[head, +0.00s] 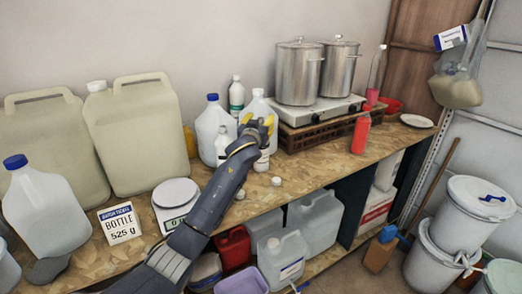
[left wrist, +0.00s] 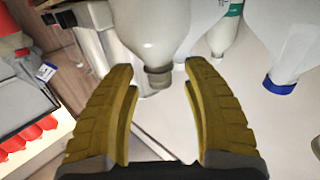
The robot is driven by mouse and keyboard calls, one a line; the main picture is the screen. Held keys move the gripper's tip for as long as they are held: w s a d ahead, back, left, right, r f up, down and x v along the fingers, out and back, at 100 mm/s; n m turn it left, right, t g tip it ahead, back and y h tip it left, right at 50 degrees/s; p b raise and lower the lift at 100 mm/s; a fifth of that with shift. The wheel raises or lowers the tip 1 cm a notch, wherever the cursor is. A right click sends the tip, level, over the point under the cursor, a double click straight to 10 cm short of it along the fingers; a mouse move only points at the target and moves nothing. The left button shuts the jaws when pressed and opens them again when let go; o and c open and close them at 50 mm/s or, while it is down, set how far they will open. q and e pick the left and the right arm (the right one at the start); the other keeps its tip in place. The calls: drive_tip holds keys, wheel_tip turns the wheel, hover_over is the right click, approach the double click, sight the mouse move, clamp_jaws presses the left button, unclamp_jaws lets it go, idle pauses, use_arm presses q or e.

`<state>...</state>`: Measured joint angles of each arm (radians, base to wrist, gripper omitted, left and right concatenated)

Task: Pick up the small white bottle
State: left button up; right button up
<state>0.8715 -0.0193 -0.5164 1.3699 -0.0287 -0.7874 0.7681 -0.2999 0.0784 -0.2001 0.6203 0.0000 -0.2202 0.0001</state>
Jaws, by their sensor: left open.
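A small white bottle (head: 262,161) stands near the front of the wooden bench, its upper part hidden behind my left gripper (head: 258,122). Another small white bottle (head: 222,147) stands to its left. My left gripper is open, its yellow fingers spread above and in front of the bottles. In the left wrist view, which looks upside down, the fingers (left wrist: 160,82) stand either side of a pale bottle's capped neck (left wrist: 158,75), with gaps on both sides. I cannot tell for certain which bottle this is. My right gripper is out of view.
A white-capped jug (head: 258,108), a green-labelled bottle (head: 236,97) and a blue-capped jug (head: 211,120) crowd behind. Steel pots (head: 298,75) on a hotplate and a red bottle (head: 361,131) stand right.

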use_arm(q)
drive_tip(key=shift+w+d, duration=0.1)
drive_tip(key=shift+w, duration=0.45)
clamp_jaws()
drive_tip(key=shift+r, duration=0.1)
